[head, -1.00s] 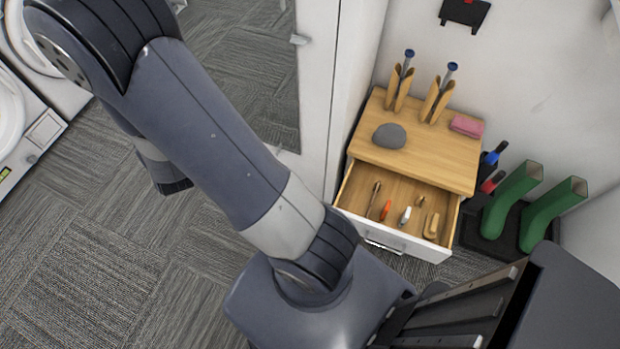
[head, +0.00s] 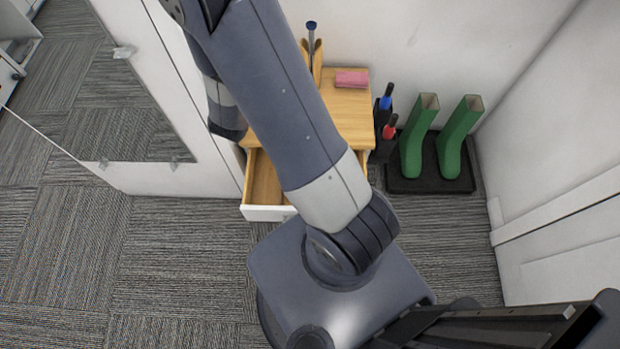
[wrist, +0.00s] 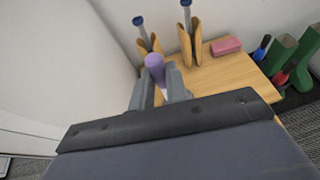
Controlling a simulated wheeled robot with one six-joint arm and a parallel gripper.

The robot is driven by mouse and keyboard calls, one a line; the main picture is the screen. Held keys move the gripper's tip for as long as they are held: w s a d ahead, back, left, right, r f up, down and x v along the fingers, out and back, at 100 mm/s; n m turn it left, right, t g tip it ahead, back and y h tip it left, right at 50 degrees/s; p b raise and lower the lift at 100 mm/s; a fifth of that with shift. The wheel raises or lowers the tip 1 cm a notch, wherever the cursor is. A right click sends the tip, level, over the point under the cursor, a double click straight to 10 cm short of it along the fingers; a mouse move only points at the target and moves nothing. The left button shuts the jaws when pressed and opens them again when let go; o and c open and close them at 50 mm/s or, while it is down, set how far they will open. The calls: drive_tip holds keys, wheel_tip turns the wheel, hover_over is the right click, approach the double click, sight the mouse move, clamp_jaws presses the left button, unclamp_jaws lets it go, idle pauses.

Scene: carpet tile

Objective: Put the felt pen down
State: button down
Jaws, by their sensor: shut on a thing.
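My gripper (wrist: 160,88) shows in the wrist view, with its two grey fingers closed on the felt pen (wrist: 154,62). The pen has a rounded purple upper end and a small pale part between the fingers. It points up and away from my gripper, above or in front of the wooden cabinet top (wrist: 220,75); I cannot tell its height. In the head view my arm hides the gripper and the pen.
The cabinet's drawer (head: 268,213) is open, partly hidden by my arm. A pink block (head: 351,78) and wooden forked pieces with blue-topped rods (wrist: 190,42) stand on the cabinet. Green boots (head: 415,140) stand on a black tray (head: 430,186) at right. Carpet at left is clear.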

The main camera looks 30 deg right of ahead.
drive_tip(key=s+d+f+m+g+h+b, duration=0.2)
drive_tip(key=s+d+f+m+g+b, duration=0.1)
drive_tip(key=s+f+m+g, duration=0.4)
drive_tip(key=s+d+f+m+g+h+b, duration=0.25)
drive_tip(key=s+f+m+g, duration=0.25)
drive_tip(key=s+m+g, duration=0.3)
drive_tip(key=s+a+f+m+g+y+b, duration=0.7)
drive_tip(key=a+f+m+g+y, duration=0.3)
drive_tip(key=m+y, duration=0.45)
drive_tip(key=w+a+m+t+y+b, duration=0.7)
drive_tip(key=w+a+m+t+y, duration=0.55)
drive_tip(key=m+t, duration=0.3)
drive_tip(key=w+d+m+t+h+b, duration=0.5)
drive_tip(key=w+d+m+t+h, duration=0.1)
drive_tip(key=w+d+m+t, duration=0.5)
drive_tip(key=s+f+n+g+y+b, duration=0.2)
drive_tip(key=s+f+g, duration=0.1)
drive_tip(key=f, duration=0.7)
drive_tip(key=s+f+n+g+y+b, duration=0.2)
drive_tip(key=s+f+n+g+b, duration=0.1)
drive_tip(key=f, duration=0.7)
drive_tip(key=shift+d, duration=0.3)
